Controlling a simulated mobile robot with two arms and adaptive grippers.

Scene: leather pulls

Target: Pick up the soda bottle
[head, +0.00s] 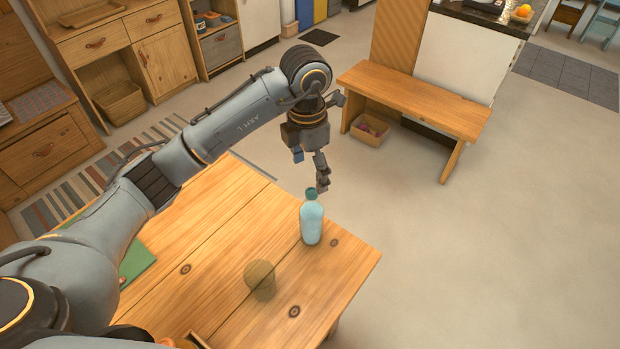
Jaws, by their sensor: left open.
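The soda bottle (312,222) is pale blue with a dark teal cap. It stands upright on the wooden table (215,235), near the table's far right corner. My left gripper (311,172) is open and empty, pointing down just above and behind the bottle's cap in the picture. I cannot tell from this one view whether a fingertip touches the cap. My right gripper is not in view.
A see-through brownish cup (260,280) stands on the table in front of the bottle, to the left. A green flat item (138,262) lies at the table's left. A wooden bench (415,100) stands beyond, with clear floor to the right.

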